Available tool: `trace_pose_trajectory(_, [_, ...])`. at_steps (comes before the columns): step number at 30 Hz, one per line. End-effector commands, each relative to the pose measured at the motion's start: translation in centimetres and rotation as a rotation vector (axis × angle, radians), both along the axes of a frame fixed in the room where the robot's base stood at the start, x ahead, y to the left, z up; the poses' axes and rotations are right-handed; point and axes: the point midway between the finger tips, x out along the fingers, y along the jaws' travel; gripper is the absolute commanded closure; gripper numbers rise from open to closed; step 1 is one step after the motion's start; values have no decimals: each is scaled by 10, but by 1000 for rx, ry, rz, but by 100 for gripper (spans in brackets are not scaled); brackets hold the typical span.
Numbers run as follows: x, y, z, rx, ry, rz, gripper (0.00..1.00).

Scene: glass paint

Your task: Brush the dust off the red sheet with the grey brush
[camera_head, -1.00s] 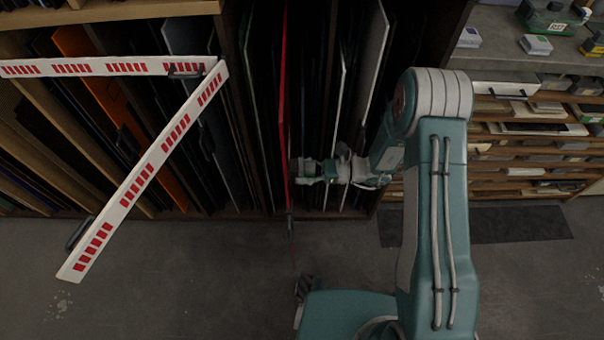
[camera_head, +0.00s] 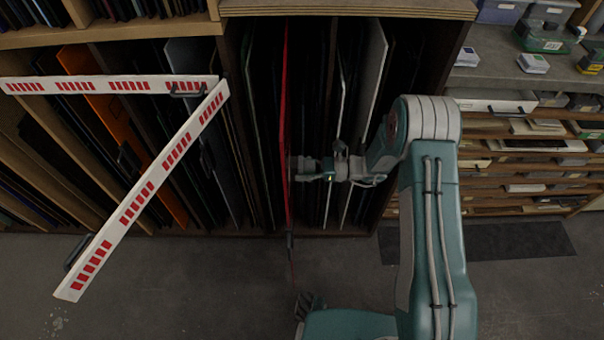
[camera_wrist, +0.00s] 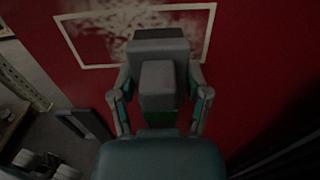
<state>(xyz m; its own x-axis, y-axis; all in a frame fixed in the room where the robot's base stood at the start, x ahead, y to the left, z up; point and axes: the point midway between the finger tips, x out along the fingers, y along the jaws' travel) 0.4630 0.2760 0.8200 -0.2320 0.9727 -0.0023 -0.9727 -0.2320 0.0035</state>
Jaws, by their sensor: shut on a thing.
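The red sheet (camera_head: 283,110) stands upright, nearly edge-on in the head view, in the rack. In the wrist view its red face (camera_wrist: 255,50) fills the background. A white-outlined rectangle on it holds a pale, speckled dust patch (camera_wrist: 105,35), partly hidden behind the brush. My gripper (camera_head: 328,171) is to the right of the sheet, shut on the grey brush (camera_wrist: 158,50). The brush points at the sheet and covers the lower middle of the outline. I cannot tell whether its bristles touch the sheet.
A red-and-white barrier (camera_head: 150,195) crosses the left side. Shelves of boxes (camera_head: 520,145) are at the right. Grey floor (camera_head: 180,280) lies open in front.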

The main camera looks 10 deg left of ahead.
Motion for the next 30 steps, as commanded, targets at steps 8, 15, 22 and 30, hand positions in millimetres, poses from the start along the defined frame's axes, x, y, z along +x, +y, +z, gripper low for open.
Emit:
trace_pose_trajectory(8, [12, 4, 0, 0, -2, 1, 77])
trace_pose_trajectory(15, [30, 8, 0, 0, -2, 1, 77])
trace_pose_trajectory(22, [41, 10, 0, 0, -1, 1, 77])
trace_pose_trajectory(30, [40, 11, 14, 0, -2, 1, 77])
